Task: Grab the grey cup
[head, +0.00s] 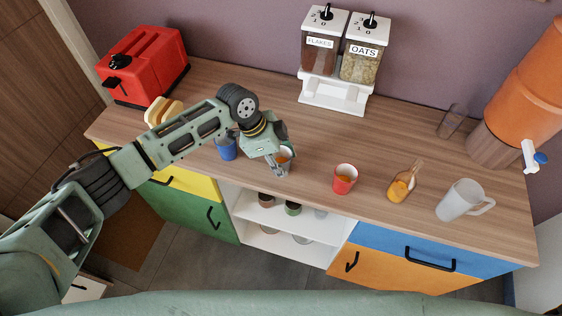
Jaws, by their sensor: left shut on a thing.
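The grey cup (287,164) stands near the front edge of the wooden counter, with something orange inside. My left gripper (281,167) reaches in from the left and is shut on the grey cup. Its fingers hide part of the cup, and I cannot tell whether the cup's base touches the counter. My right gripper is not in view.
A blue cup (226,148) stands left of the gripper, partly behind my arm. A red cup (344,179), a carafe (403,184) and a frosted pitcher (462,201) stand to the right. A cereal dispenser (337,92) is behind. Bare counter lies between the dispenser and cups.

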